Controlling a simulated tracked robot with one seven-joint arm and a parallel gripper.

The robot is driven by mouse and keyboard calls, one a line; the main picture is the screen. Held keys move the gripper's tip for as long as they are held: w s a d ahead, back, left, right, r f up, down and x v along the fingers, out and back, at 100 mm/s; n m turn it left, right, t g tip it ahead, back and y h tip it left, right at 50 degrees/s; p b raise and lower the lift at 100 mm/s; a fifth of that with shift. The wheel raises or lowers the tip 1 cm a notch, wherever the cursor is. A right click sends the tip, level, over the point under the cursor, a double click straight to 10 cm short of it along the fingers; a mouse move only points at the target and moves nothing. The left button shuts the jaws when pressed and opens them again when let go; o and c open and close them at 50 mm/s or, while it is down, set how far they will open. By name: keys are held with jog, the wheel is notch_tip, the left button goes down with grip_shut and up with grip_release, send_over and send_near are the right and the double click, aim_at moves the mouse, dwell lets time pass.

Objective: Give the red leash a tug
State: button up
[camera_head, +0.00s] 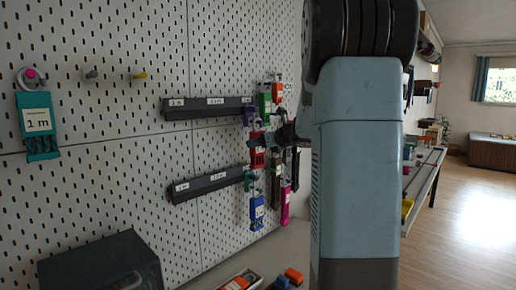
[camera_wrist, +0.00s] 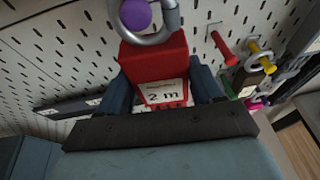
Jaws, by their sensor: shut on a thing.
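The red leash (camera_wrist: 155,62) is a red piece with a white "2 m" label, seen close up in the wrist view. A grey metal ring around a purple peg end (camera_wrist: 136,14) is at its top. My gripper (camera_wrist: 166,88) is shut on the red leash, one dark blue finger on each side. In the head view the red leash (camera_head: 257,158) is small, among other hanging leashes in front of the pegboard. My gripper there is partly hidden by my arm and the leashes around it.
A teal "1 m" leash (camera_head: 39,126) hangs at the far left. Black label rails (camera_head: 208,107) cross the pegboard. A blue leash (camera_head: 257,212) hangs below the red one. Red (camera_wrist: 222,46) and yellow pegs (camera_wrist: 260,56) stick out to the right in the wrist view. A dark box (camera_head: 100,268) is at lower left.

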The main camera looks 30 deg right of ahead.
jog(key=shift+s+f, duration=0.1)
dwell(0.3)
jog(key=o, duration=1.3)
jog(key=shift+o, duration=0.6)
jog(key=shift+s, duration=0.1)
jog(key=shift+v, duration=2.9)
